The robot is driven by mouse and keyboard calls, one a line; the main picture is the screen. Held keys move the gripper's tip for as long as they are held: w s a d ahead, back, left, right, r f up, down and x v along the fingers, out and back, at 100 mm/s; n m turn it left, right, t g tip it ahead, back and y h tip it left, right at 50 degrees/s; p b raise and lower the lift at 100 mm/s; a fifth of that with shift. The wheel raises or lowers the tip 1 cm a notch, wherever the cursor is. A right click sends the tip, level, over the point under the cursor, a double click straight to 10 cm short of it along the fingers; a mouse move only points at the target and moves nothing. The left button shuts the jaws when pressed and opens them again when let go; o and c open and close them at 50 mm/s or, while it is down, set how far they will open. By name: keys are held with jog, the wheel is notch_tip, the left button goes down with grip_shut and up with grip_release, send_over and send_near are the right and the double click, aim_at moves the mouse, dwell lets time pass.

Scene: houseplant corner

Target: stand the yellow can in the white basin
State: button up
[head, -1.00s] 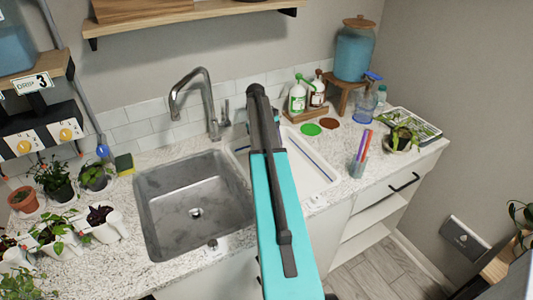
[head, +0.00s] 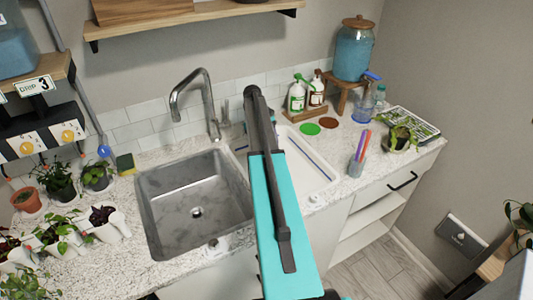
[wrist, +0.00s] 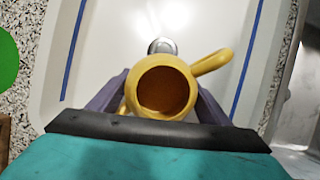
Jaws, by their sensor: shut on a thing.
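The yellow can (wrist: 163,88), with a loop handle or spout at its upper right, is seen from above in the wrist view with its open top toward the camera. My gripper (wrist: 158,98) is shut on it, one purple-grey finger on each side. The white basin (wrist: 215,30) lies below and around it, with blue stripes and a round metal drain partly behind the can. I cannot tell whether the can's bottom touches the basin floor. In the head view the basin (head: 315,172) is partly covered by my arm, and the can and fingers are hidden.
A steel sink (head: 160,215) and faucet (head: 207,105) are left of the basin. Soap bottles (head: 297,97), a green disc (head: 308,129) and a brown disc (head: 328,123) lie behind it. A cup of pens (head: 358,160) stands to its right. Potted plants (head: 60,185) crowd the left.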

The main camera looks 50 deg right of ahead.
jog(key=shift+f+p, duration=0.3)
jog(key=shift+f, duration=0.65)
jog(key=shift+f, duration=0.1)
jog(key=o, duration=1.1)
jog(key=b+v, duration=0.3)
jog(key=v, duration=0.7)
jog(key=shift+w+r+b, duration=0.1)
jog(key=shift+r+b, duration=0.2)
jog(key=shift+r, duration=0.05)
jog(key=shift+v, duration=0.8)
